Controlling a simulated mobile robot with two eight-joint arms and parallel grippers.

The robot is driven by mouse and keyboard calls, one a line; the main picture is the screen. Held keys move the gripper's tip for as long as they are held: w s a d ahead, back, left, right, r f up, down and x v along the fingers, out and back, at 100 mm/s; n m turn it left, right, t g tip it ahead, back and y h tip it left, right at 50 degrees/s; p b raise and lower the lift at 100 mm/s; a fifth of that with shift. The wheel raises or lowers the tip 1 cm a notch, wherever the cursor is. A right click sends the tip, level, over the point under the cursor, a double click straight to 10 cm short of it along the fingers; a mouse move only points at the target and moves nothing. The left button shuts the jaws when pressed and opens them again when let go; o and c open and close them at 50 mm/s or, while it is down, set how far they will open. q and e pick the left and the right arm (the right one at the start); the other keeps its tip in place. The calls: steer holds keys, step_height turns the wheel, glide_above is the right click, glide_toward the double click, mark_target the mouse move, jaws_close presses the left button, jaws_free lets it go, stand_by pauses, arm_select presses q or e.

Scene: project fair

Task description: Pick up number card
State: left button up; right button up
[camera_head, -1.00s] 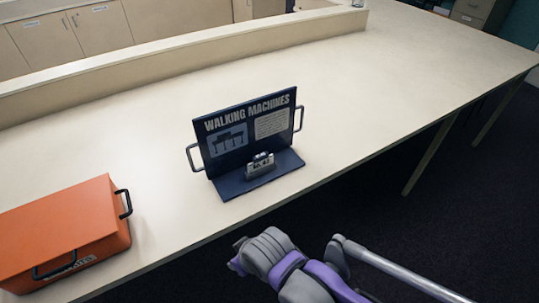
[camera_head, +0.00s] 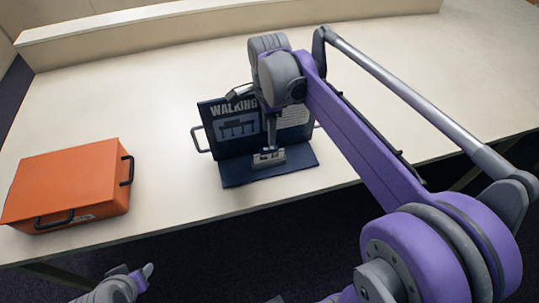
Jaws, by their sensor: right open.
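The number card (camera_head: 263,161) is a small grey-white card with dark marks. It sits in a little holder on the base of a dark blue display board (camera_head: 233,172) headed "WALKING". My right gripper (camera_head: 271,143) comes down from above in front of the board, its fingers pointing down at the card. It is open, and I cannot tell whether the fingers touch the card. The gripper and arm hide part of the board's heading and right side. Part of my left arm (camera_head: 130,283) shows at the bottom left, away from the board; its finger state is unclear.
An orange box (camera_head: 70,182) with black handles stands on the cream table (camera_head: 130,100) to the left. The board has metal side handles. A low raised ledge (camera_head: 200,25) runs along the back. The table between box and ledge is clear. The table's front edge lies close to the board.

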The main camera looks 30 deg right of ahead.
mark_target(269, 148)
steer(key=f, duration=0.3)
steer(key=shift+s+a, duration=0.1)
steer(key=shift+a, duration=0.1)
step_height(269, 148, down, 5)
steer(key=shift+s+f, duration=0.1)
steer(key=shift+f, duration=0.05)
jaws_close()
